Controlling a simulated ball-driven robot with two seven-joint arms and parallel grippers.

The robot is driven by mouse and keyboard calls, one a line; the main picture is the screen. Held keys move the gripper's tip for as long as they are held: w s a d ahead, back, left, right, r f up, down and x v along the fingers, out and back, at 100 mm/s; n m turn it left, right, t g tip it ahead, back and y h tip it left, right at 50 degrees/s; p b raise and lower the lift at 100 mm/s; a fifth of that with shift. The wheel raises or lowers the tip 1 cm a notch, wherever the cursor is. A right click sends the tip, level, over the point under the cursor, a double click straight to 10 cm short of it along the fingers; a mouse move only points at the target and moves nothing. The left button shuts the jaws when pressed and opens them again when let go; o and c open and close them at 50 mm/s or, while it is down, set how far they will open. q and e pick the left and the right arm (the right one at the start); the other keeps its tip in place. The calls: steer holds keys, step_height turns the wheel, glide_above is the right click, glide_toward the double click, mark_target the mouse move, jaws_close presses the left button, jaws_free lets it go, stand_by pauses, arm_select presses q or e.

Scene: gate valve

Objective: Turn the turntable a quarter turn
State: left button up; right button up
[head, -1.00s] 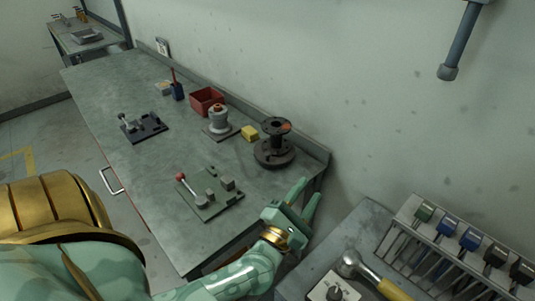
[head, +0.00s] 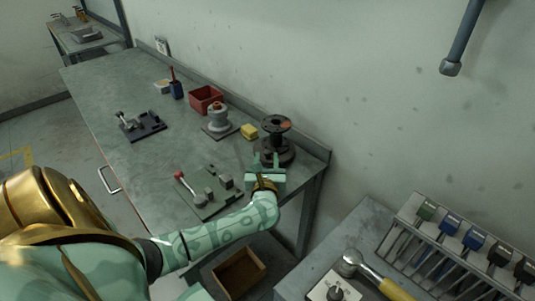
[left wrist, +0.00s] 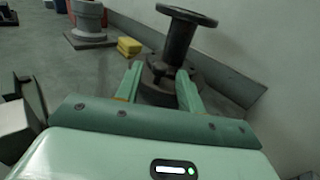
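The turntable appears to be the dark round base (head: 283,154) under a black spool-shaped flanged piece (head: 277,124), near the right end of the bench. In the left wrist view the flanged piece (left wrist: 181,38) rises just beyond the fingers. My left gripper (head: 266,160) is at the near side of the base, pointing at it. In the left wrist view its two fingers (left wrist: 160,88) are spread apart with the base between and beyond them; contact cannot be told. My right gripper is not in view.
A yellow block (head: 249,131), a grey valve body (head: 217,118) and a red bin (head: 206,99) stand left of the turntable. A green fixture with a red-knobbed lever (head: 208,192) lies close to my left forearm. The wall is behind.

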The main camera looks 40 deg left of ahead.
mark_target(268, 155)
arm_select(q)
steer(key=shift+x, duration=1.9)
jaws_close()
steer(key=shift+d+b, duration=0.1)
steer(key=shift+b, duration=0.25)
